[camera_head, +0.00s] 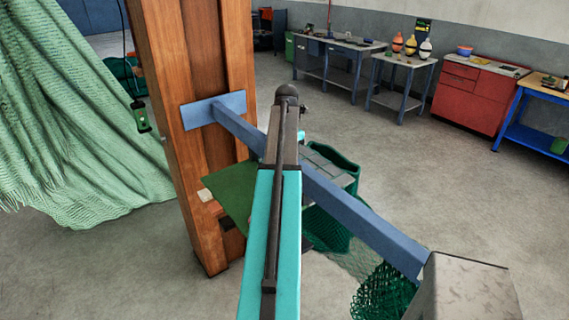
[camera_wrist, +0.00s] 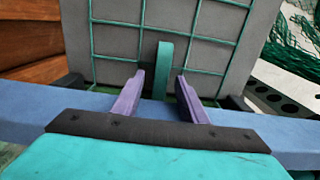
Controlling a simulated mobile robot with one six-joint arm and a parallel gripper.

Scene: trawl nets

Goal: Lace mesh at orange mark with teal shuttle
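In the wrist view a narrow teal piece (camera_wrist: 163,70), which looks like the shuttle, stands upright in front of a grey board (camera_wrist: 117,45). A green twine mesh (camera_wrist: 191,37) in square cells covers the board. My gripper (camera_wrist: 161,84) has two purple fingers, spread apart on either side of the teal piece. A gap shows between it and each finger, so it appears not to be held. Its lower end is hard to see. I see no orange mark in either view. In the head view my own arm hides my gripper.
A blue beam (camera_head: 367,226) runs from a wooden post (camera_head: 190,120) past my arm. A green net (camera_head: 70,120) hangs at left. A green net pile (camera_head: 383,292) lies at lower right. Benches and a red cabinet (camera_head: 470,95) line the back wall; the floor between is open.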

